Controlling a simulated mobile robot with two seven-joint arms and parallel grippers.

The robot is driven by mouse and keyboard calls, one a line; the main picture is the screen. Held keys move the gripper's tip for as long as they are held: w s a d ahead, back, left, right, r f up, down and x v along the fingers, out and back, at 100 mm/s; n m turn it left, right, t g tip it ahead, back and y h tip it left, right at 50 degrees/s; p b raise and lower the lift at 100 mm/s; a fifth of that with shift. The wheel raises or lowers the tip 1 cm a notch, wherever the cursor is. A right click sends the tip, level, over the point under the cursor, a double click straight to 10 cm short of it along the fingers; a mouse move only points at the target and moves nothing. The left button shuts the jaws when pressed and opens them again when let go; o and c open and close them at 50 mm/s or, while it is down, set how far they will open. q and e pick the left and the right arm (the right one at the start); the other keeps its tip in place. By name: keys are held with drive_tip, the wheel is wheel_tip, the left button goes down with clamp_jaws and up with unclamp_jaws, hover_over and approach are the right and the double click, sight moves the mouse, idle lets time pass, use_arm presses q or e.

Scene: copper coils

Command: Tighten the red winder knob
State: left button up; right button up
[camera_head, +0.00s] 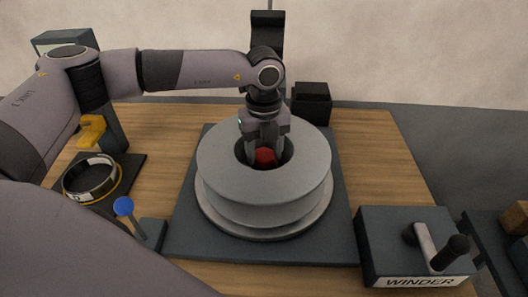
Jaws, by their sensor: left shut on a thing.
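The red winder knob (265,156) sits inside the central hole of a large grey spool (220,160) on the winder. My left gripper (266,152) reaches down into that hole from above, its fingers on both sides of the knob. It is shut on the knob. The lower part of the knob and the fingertips are partly hidden by the spool's inner wall. My right gripper is not in view.
The spool stands on a dark base plate (190,240) on a wooden table (395,165). A box marked WINDER (380,245) with a crank (428,245) is at right. A blue-knobbed lever (123,206) and a black ring (92,180) are at left. Black blocks (312,104) stand behind.

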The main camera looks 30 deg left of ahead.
use_arm(q)
drive_tip(key=m+b, duration=0.2)
drive_tip(key=m, duration=0.4)
drive_tip(key=shift+m, duration=0.3)
drive_tip(key=m+b, duration=0.1)
drive_tip(key=m, duration=0.2)
drive_tip(key=m+b, duration=0.1)
drive_tip(key=m, duration=0.2)
drive_tip(key=m+b, duration=0.1)
drive_tip(key=m, duration=0.2)
drive_tip(key=shift+w, duration=0.1)
drive_tip(key=m, duration=0.2)
drive_tip(key=shift+r+m+b, duration=0.1)
drive_tip(key=shift+m+b, duration=0.2)
drive_tip(key=m, duration=0.3)
drive_tip(key=shift+d+m+b, duration=0.1)
drive_tip(key=shift+m+b, duration=0.3)
drive_tip(key=m+b, duration=0.1)
drive_tip(key=m, duration=0.4)
drive_tip(key=shift+r+m, duration=0.1)
drive_tip(key=shift+m, duration=1.9)
